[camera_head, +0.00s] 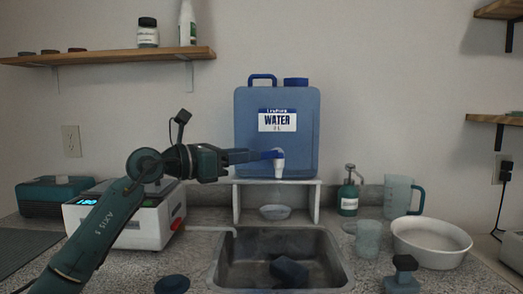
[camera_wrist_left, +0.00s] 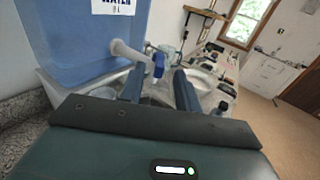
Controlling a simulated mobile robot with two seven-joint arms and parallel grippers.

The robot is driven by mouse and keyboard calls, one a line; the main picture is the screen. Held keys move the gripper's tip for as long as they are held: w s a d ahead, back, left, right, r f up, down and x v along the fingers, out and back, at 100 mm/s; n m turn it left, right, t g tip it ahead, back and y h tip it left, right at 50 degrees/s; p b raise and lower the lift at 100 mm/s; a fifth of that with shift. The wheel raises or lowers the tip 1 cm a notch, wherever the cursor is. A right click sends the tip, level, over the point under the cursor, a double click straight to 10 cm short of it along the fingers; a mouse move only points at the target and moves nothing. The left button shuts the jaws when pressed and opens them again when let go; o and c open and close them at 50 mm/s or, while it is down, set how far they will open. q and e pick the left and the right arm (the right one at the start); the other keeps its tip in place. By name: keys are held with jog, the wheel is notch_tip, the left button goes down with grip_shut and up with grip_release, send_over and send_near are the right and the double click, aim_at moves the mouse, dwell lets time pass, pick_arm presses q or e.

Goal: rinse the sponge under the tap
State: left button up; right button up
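A blue water container (camera_head: 250,140) stands on a white stand behind the sink. Its white tap (camera_head: 279,168) with a blue lever points down over the sink; the tap also shows in the left wrist view (camera_wrist_left: 130,52). A dark block that looks like the sponge (camera_head: 289,271) lies in the sink (camera_head: 228,276). My left gripper (camera_head: 256,156) is at tap height, just left of the tap. In the left wrist view its fingers (camera_wrist_left: 158,88) are apart, with the blue lever (camera_wrist_left: 158,66) just beyond the gap. Contact cannot be told. No water stream is visible. My right gripper is not in view.
A small bowl (camera_head: 275,212) sits under the stand (camera_head: 236,200). A soap bottle (camera_head: 349,192), a jug (camera_head: 398,196), a cup (camera_head: 368,240) and a white basin (camera_head: 432,252) stand right of the sink. A scale-like device (camera_head: 145,230) is behind my left arm.

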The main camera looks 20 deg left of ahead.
aim_at(270, 155)
pick_arm(q)
jog(key=x, duration=0.5)
grip_shut()
dwell(0.3)
